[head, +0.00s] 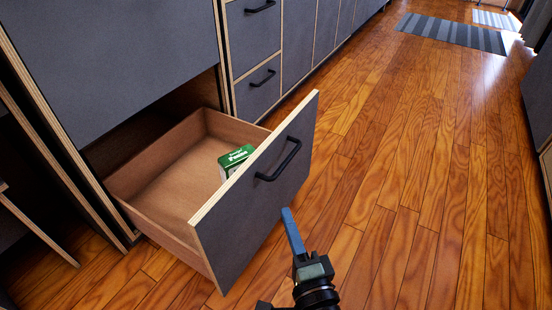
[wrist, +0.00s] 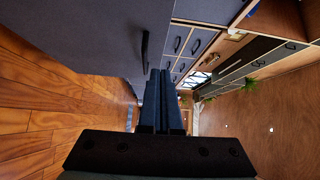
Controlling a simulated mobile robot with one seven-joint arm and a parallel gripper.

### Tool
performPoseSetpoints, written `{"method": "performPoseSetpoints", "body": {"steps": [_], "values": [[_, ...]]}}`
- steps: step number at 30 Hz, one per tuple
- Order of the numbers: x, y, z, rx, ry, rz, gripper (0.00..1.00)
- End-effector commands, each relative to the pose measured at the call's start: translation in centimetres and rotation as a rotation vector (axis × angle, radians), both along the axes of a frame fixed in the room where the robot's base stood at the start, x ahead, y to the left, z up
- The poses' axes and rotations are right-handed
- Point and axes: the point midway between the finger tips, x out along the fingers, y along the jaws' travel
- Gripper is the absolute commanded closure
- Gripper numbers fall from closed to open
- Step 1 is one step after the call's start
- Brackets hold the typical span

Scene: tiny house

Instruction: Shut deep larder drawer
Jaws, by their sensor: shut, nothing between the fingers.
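The deep larder drawer (head: 262,186) is pulled well out of the cabinet at floor level in the head view. It has a dark grey front with pale wood edges and a black bar handle (head: 279,160). A green box (head: 236,158) lies inside it near the front panel. My gripper (head: 291,222) is shut and empty, in front of the drawer front, below and right of the handle. In the wrist view my shut fingers (wrist: 159,85) point ahead, with the grey panel (wrist: 100,35) and a black handle (wrist: 144,52) at their left. I cannot tell whether the fingers touch the panel.
A large grey cabinet panel (head: 110,55) stands above the drawer. Shut drawers with black handles (head: 262,78) line the wall beyond. The wooden floor (head: 420,170) to the right is clear. A striped rug (head: 455,32) lies far back, and another cabinet edges the right side.

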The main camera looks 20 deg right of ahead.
Motion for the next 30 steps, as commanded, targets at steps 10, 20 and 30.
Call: {"method": "performPoseSetpoints", "body": {"steps": [10, 20, 30], "values": [[3.0, -0.7, -0.6, 0.032, 0.002, -0.009, 1.0], [8.9, -1.4, -0.6, 0.029, 0.003, -0.007, 1.0], [12.4, 0.8, -0.5, 0.029, 0.005, -0.007, 1.0]]}}
